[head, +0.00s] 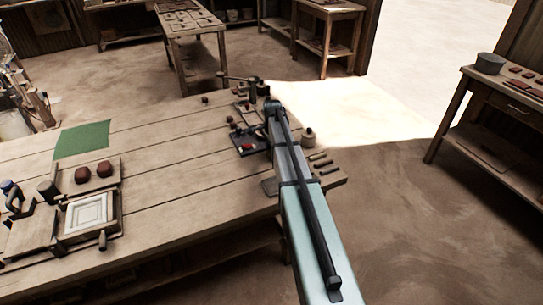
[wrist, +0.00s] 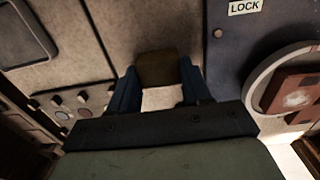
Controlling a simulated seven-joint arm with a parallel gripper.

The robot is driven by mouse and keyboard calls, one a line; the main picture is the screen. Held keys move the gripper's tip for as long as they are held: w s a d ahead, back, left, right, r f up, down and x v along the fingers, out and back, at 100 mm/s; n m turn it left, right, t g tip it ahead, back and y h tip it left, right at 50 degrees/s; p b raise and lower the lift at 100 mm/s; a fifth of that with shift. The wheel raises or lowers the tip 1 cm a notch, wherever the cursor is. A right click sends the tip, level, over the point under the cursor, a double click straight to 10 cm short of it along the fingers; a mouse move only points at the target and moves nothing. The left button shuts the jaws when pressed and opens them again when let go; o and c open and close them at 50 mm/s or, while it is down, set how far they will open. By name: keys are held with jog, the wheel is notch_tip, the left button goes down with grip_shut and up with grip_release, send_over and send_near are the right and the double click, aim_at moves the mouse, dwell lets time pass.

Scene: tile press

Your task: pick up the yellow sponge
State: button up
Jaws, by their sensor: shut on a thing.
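In the wrist view, my gripper (wrist: 159,82) has its two blue fingers either side of a small block, the yellow sponge (wrist: 160,66). The sponge looks dull brownish-yellow in the shade. The fingers are shut on it, and it sits at their tips with a pale gap behind it. I cannot tell whether it touches the surface beyond. In the head view, my arm reaches over the right end of the wooden table and hides the gripper and the sponge.
The wooden table (head: 190,148) holds a green mat (head: 82,140), a press frame (head: 88,213) and red lumps at the left. A dark tray (head: 247,141) lies beside my arm. The wrist view shows a LOCK label (wrist: 245,7), a pale ring (wrist: 262,78) and several knobs.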

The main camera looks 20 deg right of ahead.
jog(key=shift+c, duration=0.9)
notch_tip(320, 180, up, 10)
